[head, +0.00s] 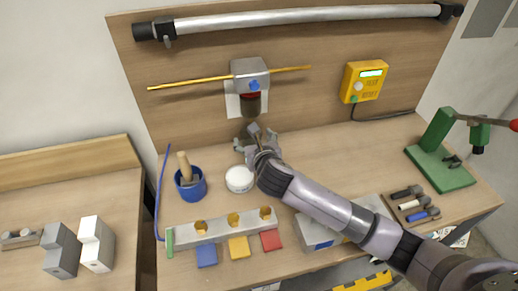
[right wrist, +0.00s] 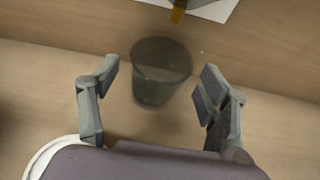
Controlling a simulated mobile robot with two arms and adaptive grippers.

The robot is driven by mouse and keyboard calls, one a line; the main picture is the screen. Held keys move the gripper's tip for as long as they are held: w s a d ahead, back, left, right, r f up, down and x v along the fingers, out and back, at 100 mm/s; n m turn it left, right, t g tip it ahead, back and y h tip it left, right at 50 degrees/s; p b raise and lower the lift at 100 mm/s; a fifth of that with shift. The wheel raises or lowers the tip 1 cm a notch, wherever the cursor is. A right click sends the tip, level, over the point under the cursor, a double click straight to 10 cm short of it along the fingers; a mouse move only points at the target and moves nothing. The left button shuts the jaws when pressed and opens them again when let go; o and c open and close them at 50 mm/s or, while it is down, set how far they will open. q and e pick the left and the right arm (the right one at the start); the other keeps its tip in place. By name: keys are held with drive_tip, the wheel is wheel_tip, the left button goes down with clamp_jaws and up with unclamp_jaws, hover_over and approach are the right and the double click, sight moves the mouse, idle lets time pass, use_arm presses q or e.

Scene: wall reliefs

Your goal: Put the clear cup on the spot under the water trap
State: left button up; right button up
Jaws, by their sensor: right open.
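The clear cup (right wrist: 160,72) looks smoky and stands on the wooden bench in the right wrist view. It lies between and slightly beyond the fingertips of my right gripper (right wrist: 158,88), which is open, with a gap on both sides. In the head view my right gripper (head: 257,142) is below the water trap (head: 250,78) and hides most of the cup. I cannot make out a marked spot. My left gripper is out of view.
A white round container (head: 239,179) and a blue pot (head: 190,187) stand left of my arm. A grey block with brass-coloured inserts (head: 217,227) lies in front. A yellow box (head: 363,82) is on the panel; a green stand (head: 440,165) is at right.

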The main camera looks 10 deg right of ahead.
drive_tip(key=v, duration=0.8)
drive_tip(key=shift+s, duration=0.3)
